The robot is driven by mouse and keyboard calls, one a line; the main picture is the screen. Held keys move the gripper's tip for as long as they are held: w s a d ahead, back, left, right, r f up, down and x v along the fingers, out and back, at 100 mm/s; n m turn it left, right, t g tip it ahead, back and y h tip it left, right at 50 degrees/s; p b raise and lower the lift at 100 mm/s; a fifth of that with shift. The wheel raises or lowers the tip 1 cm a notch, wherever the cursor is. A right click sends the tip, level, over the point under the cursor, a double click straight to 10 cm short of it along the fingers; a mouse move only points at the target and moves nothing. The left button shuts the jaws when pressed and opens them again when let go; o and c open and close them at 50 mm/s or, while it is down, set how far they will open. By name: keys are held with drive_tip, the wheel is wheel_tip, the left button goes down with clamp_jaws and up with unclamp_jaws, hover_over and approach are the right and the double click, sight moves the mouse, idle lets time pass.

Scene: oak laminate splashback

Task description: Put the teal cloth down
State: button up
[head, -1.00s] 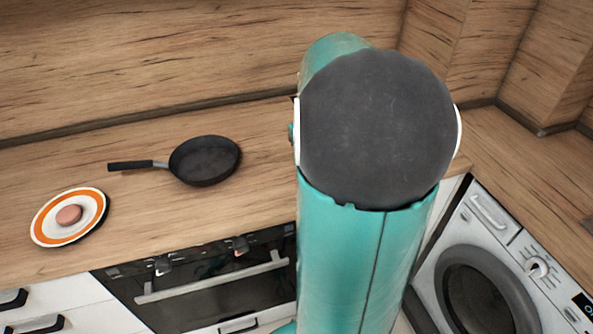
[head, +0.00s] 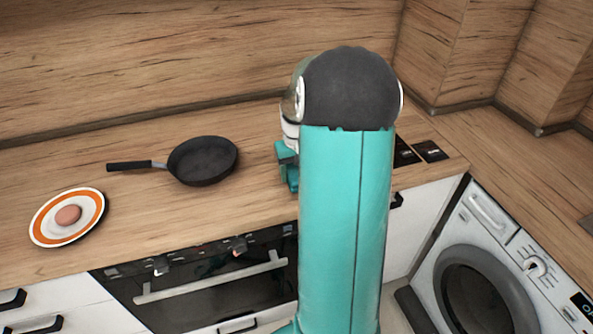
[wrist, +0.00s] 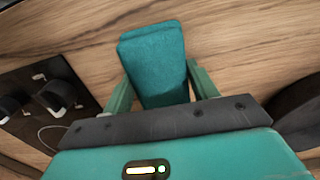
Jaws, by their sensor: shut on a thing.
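The teal cloth (wrist: 155,62) is a folded, thick-looking pad in the wrist view. My gripper (wrist: 158,78) is shut on it, with one green finger along each side. The cloth sticks out beyond the fingertips, over the wood countertop; I cannot tell whether it touches the wood. In the head view my arm hides most of the gripper. A small teal part shows just left of my arm, but I cannot tell whether it is finger or cloth.
A black frying pan (head: 203,160) lies left of my arm. Farther left is an orange-rimmed plate (head: 92,204) with a round pinkish item (head: 68,215). Dark panels (head: 432,151) sit right of my arm. Bare countertop (head: 262,135) lies between pan and arm.

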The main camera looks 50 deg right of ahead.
sight(296, 170)
drive_tip(key=shift+f, duration=0.1)
drive_tip(key=o, duration=1)
drive_tip(key=shift+o, duration=0.2)
wheel_tip(296, 170, up, 12)
drive_tip(key=shift+r, duration=0.2)
drive_tip(key=s+a+r+n+t+h, duration=0.1)
drive_tip(key=a+r+n, duration=0.15)
drive_tip(key=a, duration=0.75)
drive_tip(key=s+a+r+n+t, duration=0.1)
drive_tip(key=a+r, duration=0.3)
drive_tip(key=a, duration=0.6)
drive_tip(key=s+a+n+t, duration=0.1)
drive_tip(key=s+a, duration=0.4)
drive_tip(key=a, duration=0.2)
drive_tip(key=s+a+f+n+t+y, duration=0.1)
drive_tip(key=s+a+t, duration=0.1)
drive_tip(key=s+a, duration=0.2)
drive_tip(key=a, duration=0.3)
drive_tip(key=shift+s+f+t, duration=0.2)
drive_tip(key=shift+s+t, duration=0.1)
drive_tip(key=shift+s, duration=0.1)
